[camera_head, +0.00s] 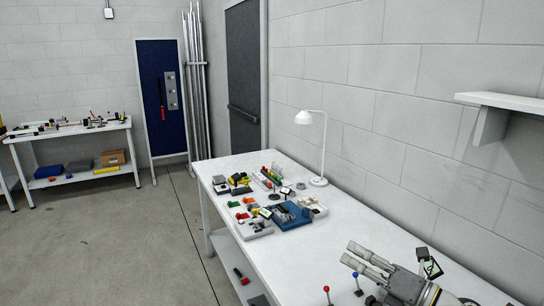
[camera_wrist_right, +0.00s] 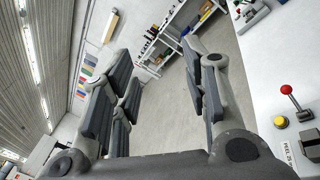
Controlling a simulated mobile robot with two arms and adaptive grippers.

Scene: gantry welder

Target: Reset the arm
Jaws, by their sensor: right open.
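My right gripper (camera_head: 350,253) shows at the bottom right of the head view, in front of the white workbench. Its two grey fingers point to the upper left. In the right wrist view the same gripper (camera_wrist_right: 165,85) shows its dark finger pads wide apart, with nothing between them but a view of the floor and distant shelving. The gripper is open and empty. The rest of the right arm is mostly cut off by the frame edge. My left gripper is in neither view.
The white workbench (camera_head: 335,222) runs along the wall. It bears a white lamp (camera_head: 323,150), a blue tray (camera_head: 287,222) and small parts. A red-knobbed lever (camera_head: 327,290) stands close to my right gripper. A wall shelf (camera_head: 500,101) juts out at right. Floor at left is clear.

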